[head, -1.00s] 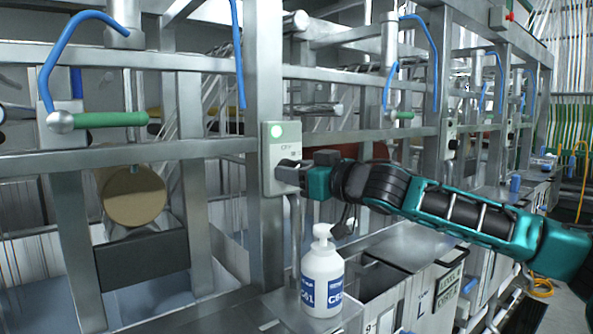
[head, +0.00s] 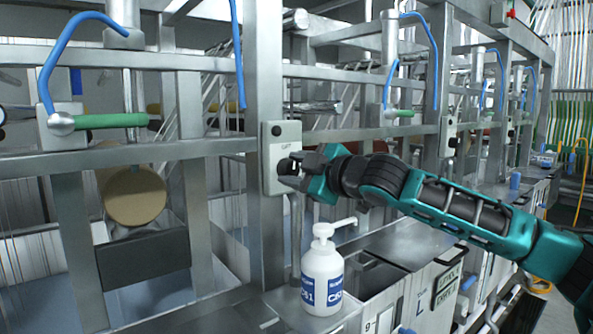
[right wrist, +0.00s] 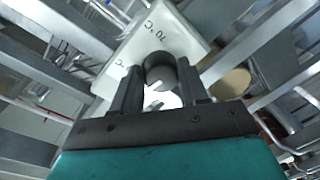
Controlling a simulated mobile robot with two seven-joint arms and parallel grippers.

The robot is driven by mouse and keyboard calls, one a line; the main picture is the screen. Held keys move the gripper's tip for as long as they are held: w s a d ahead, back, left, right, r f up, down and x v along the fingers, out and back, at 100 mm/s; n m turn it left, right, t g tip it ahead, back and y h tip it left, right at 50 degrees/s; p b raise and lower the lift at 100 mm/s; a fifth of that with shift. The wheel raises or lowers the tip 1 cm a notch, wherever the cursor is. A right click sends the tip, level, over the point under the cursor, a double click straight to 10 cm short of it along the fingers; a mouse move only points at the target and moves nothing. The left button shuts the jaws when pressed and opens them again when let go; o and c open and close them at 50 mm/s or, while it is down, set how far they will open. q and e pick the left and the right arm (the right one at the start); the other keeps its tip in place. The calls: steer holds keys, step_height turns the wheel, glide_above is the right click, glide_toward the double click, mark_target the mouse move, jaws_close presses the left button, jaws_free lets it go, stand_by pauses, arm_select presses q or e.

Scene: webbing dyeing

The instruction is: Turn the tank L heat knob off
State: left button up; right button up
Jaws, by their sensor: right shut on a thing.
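The tank L heat control box (head: 280,140) is a pale grey panel on the upright metal post, left of center in the head view. Its small indicator lamp (head: 276,130) is dark. My right gripper (head: 290,172) reaches in from the right and is shut on the black heat knob, which its fingers largely hide in the head view. My left gripper is not in view.
A white pump bottle (head: 322,280) with a blue label stands on the ledge below my right gripper.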

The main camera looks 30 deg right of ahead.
steer(key=shift+n, duration=0.8)
steer(key=o, duration=1.1)
steer(key=shift+c, duration=0.2)
steer(key=s+d+r+b, duration=0.1)
steer(key=s+b, duration=0.2)
steer(key=s, duration=0.9)
steer(key=shift+s+d, duration=0.25)
steer(key=shift+s, duration=0.15)
steer(key=shift+r, duration=0.1)
